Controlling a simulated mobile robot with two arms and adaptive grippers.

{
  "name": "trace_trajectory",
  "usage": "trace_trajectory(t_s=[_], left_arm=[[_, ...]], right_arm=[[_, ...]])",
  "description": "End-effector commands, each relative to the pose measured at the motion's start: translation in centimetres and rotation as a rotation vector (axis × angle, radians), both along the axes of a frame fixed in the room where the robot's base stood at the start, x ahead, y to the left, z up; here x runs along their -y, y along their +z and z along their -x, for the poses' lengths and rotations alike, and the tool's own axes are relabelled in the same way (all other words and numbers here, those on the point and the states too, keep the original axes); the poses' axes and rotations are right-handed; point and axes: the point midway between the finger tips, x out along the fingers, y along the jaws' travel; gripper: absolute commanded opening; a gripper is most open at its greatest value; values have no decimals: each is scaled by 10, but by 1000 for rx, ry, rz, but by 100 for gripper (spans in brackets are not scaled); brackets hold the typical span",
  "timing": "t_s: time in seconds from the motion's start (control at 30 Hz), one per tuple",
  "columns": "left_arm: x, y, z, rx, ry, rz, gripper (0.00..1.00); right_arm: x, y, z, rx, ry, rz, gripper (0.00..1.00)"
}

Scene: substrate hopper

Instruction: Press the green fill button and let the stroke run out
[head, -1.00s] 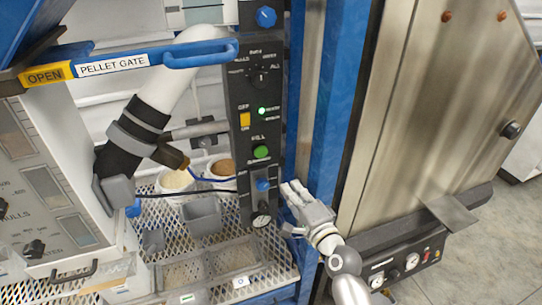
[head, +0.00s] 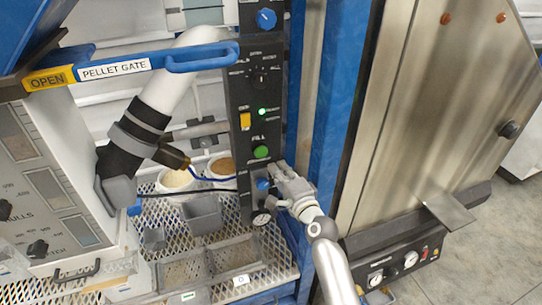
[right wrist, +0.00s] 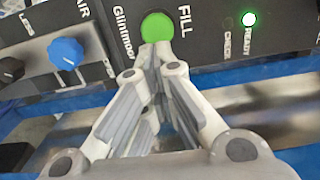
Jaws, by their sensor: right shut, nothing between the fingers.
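The green fill button (head: 261,152) is on the dark vertical control panel (head: 245,130), below a lit green lamp (head: 262,111). My right gripper (head: 275,168) is in front of the panel, just below and right of the button, with its fingers closed and empty. In the right wrist view the closed fingertips (right wrist: 154,48) overlap the lower edge of the green button (right wrist: 158,25), marked FILL. I cannot tell whether they touch it. The READY lamp (right wrist: 249,19) is lit. My left gripper is not in view.
A blue knob (head: 262,184) and a gauge (head: 261,219) are below the button. A blue post (head: 318,120) and a steel cabinet (head: 430,110) stand to the right. Cups (head: 176,181) and bins (head: 202,214) are on the mesh shelf to the left.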

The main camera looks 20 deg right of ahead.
Motion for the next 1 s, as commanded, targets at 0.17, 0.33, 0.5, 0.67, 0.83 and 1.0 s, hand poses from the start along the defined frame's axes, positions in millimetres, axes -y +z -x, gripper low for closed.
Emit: trace_trajectory(t_s=[0.17,0.33,0.5,0.67,0.83,1.0], left_arm=[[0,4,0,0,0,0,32],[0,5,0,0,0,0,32],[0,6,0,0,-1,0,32],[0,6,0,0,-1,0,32],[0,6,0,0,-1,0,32],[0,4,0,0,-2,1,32]], right_arm=[[-3,1,-28,0,1,2,0],[-4,0,-47,-1,1,2,0],[-5,0,-57,-1,0,1,0],[-5,-1,-59,-1,0,1,0],[-5,-1,-59,-1,0,1,0],[-5,-1,-62,0,0,1,0]])
